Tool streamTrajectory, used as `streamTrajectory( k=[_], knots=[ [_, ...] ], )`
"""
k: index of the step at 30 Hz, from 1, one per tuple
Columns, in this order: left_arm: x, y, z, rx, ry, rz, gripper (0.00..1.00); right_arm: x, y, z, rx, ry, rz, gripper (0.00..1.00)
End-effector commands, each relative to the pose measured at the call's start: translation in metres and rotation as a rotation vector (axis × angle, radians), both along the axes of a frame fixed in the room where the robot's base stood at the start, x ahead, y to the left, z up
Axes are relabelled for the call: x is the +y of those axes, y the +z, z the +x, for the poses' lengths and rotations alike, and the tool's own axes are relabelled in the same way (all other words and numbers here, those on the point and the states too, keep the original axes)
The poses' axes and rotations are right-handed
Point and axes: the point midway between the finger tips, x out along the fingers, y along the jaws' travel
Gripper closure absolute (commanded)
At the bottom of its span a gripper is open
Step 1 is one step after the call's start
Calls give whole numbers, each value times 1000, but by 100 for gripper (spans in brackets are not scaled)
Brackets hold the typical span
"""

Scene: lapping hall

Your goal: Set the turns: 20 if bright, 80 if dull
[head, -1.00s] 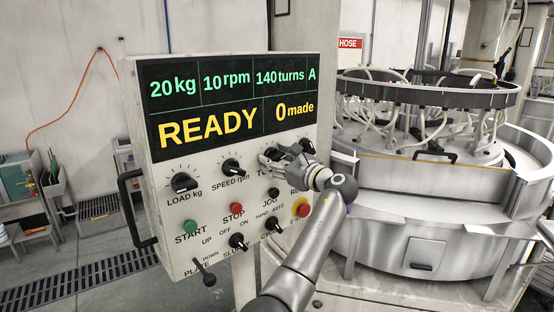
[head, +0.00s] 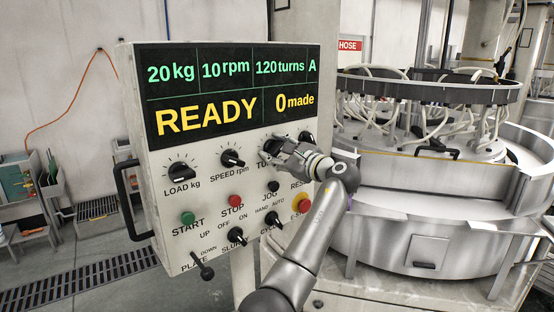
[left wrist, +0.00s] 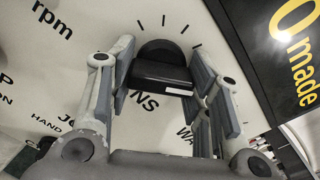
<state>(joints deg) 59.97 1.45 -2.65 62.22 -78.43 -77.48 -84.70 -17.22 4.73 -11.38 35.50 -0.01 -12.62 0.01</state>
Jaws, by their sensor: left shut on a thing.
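The control panel (head: 220,215) stands in front of me. Its display (head: 232,92) reads 20 kg, 10 rpm, 120 turns, A, READY and 0 made. My left gripper (head: 275,148) is shut on the black turns knob, third along the upper knob row. The left wrist view shows the turns knob (left wrist: 162,68) between the two fingers, with tick marks around it and its label partly covered. No workpiece surface that reads as bright or dull shows clearly. My right gripper is in neither view.
The load knob (head: 181,171) and speed knob (head: 231,158) sit left of the turns knob. Below are the green start button (head: 187,218), red stop button (head: 235,201) and emergency stop (head: 304,204). The large lapping machine (head: 425,200) stands close on the right.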

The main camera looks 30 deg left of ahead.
Motion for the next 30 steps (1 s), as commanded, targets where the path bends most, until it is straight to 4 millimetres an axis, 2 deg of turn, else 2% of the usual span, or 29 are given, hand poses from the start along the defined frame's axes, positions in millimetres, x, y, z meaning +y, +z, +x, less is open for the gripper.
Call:
streamTrajectory(
  k=[1,12,30],
  knots=[
    [0,-4,0,-44,1,-13,78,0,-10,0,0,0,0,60],
    [0,-4,0,-381,1,-116,78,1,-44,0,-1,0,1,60],
    [0,-3,1,-895,2,-271,78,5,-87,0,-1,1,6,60]
  ],
)
